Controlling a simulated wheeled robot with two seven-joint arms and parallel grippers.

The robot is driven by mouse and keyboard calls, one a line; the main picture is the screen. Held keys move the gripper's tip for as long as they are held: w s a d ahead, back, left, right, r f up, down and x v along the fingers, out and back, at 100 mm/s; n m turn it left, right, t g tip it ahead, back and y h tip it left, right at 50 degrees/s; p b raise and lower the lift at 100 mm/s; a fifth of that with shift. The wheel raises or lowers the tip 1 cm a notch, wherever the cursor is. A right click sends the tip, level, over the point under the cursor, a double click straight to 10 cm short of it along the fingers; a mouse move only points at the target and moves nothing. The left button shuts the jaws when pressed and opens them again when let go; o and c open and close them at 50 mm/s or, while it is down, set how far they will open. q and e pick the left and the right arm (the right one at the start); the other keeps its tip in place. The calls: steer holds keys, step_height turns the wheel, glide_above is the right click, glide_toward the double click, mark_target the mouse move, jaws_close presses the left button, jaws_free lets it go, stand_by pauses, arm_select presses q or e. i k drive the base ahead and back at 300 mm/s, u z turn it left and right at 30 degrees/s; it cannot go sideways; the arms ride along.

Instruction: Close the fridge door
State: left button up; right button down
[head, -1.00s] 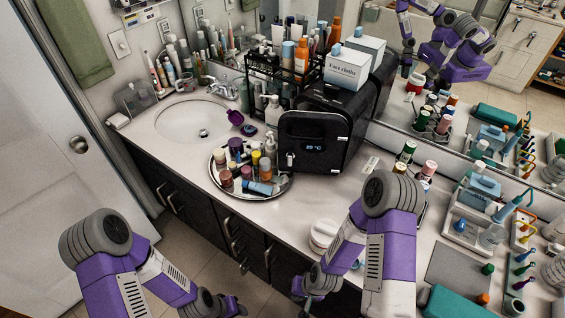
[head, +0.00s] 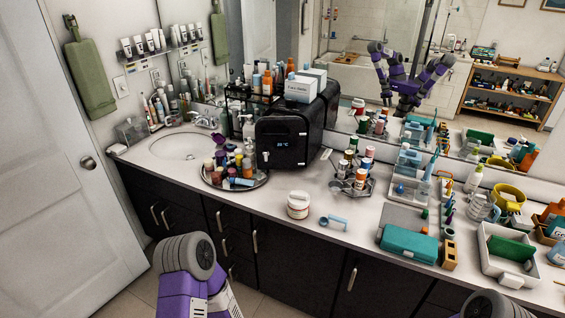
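The fridge is a small black box (head: 283,142) with a lit blue display, on the counter against the mirror. Its door faces the front of the counter and a small pale latch or handle shows at its lower left. The door looks flush or nearly so; I cannot tell whether a narrow gap is left. My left arm enters at the bottom left, well in front of the counter, and its gripper is out of view. Only a rounded part of my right arm shows at the bottom right edge; its gripper is out of view.
A round tray (head: 211,184) of bottles stands close to the fridge's front left. White boxes (head: 299,89) sit on top of the fridge. A bottle rack (head: 362,187), a white jar (head: 298,205) and a teal case (head: 408,244) stand to the right. Counter before the fridge is partly clear.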

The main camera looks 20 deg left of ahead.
mark_target(284, 138)
steer(key=u, duration=0.5)
steer(key=i, duration=0.65)
steer(key=u, duration=0.25)
